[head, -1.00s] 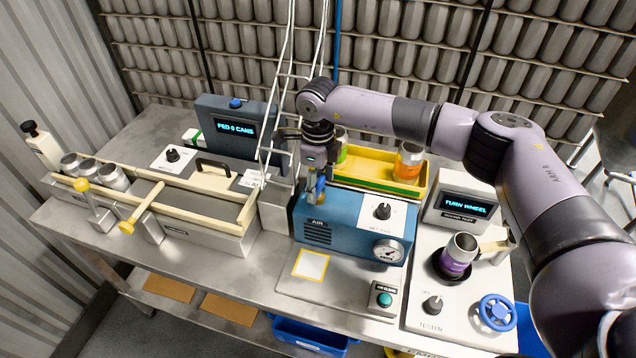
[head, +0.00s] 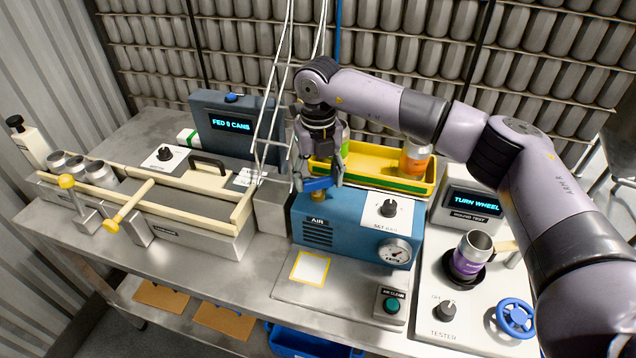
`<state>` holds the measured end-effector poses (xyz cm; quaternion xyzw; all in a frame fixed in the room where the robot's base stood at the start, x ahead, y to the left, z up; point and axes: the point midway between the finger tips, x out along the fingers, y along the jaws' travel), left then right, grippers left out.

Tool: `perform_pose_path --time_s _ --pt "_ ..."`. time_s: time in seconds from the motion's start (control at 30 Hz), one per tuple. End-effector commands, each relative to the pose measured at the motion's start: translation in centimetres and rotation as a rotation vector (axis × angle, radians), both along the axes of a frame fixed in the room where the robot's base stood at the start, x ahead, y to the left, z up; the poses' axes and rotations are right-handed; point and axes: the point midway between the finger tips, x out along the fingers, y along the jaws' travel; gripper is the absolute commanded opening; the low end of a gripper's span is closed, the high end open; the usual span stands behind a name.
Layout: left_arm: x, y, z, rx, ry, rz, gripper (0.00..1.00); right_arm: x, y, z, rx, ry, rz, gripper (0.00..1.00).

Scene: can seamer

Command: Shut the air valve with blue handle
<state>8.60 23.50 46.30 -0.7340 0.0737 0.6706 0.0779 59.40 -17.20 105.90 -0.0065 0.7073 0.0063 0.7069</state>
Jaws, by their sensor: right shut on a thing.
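The air valve's blue handle (head: 319,184) sits on a brass-coloured body on top of the blue air unit (head: 345,222), above its AIR label. The handle lies across, roughly left to right in the picture. My right gripper (head: 319,180) points down over the unit, with its fingers at the handle and shut on it. My left gripper is not in the head view.
A yellow tray (head: 388,184) with an orange can stands behind the unit. The seam tester (head: 432,262) with a purple can and blue wheel is at the right. White hoses (head: 281,75) hang left of my gripper. A can feeder (head: 190,240) stands at the left.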

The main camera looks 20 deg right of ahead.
Motion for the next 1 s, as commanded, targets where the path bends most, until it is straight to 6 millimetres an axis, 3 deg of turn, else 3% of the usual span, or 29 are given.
perform_pose_path --time_s 0.5,1.0 --pt "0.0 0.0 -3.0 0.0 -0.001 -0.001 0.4 0.1 0.0 -0.1 0.0 -0.003 -0.443 0.3" --pt "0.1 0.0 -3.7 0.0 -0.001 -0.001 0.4 0.1 0.0 0.1 0.0 -0.002 -0.622 0.3"
